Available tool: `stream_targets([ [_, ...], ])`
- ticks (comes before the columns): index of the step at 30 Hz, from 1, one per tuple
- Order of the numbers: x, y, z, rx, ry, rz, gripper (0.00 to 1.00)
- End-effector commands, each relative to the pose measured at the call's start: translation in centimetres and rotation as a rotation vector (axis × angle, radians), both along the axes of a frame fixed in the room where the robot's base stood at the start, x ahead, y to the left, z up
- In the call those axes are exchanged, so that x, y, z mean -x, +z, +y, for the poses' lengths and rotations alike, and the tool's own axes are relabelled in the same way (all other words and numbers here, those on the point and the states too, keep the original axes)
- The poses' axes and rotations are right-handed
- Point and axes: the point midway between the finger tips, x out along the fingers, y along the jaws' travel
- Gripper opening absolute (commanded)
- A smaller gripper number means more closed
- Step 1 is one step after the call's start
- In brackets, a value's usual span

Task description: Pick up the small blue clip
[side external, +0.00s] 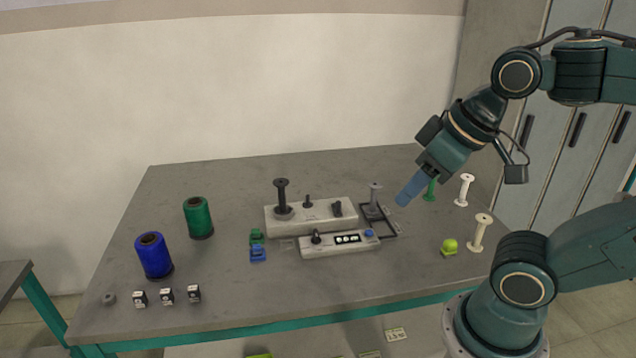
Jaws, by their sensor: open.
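The small blue clip (258,253) lies on the grey table, just left of the winding machine. A small green clip (257,236) sits right behind it. My gripper (408,190) is in the air at the right, above the far right part of the table and well away from the blue clip. It points down and to the left. Its blue-grey fingers overlap in this view, so the gap between them is hard to see. I see nothing held in it.
The winding machine (338,243) stands mid-table with upright spindles. A green spool (198,218), a blue spool (153,256) and several small black-and-white blocks (167,296) stand left. White bobbins (480,232), a green bobbin (430,190) and a yellow-green clip (449,246) stand right. The front middle is clear.

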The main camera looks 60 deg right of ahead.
Motion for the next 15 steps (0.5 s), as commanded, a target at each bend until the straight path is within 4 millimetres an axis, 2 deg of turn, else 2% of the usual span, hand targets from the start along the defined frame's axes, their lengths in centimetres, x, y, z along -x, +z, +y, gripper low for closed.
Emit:
stream_targets([
  [10,-0.2,0.1,0.0,0.002,0.004,0.002,0.42],
  [15,-1.2,0.6,0.0,0.012,0.023,0.018,0.42],
])
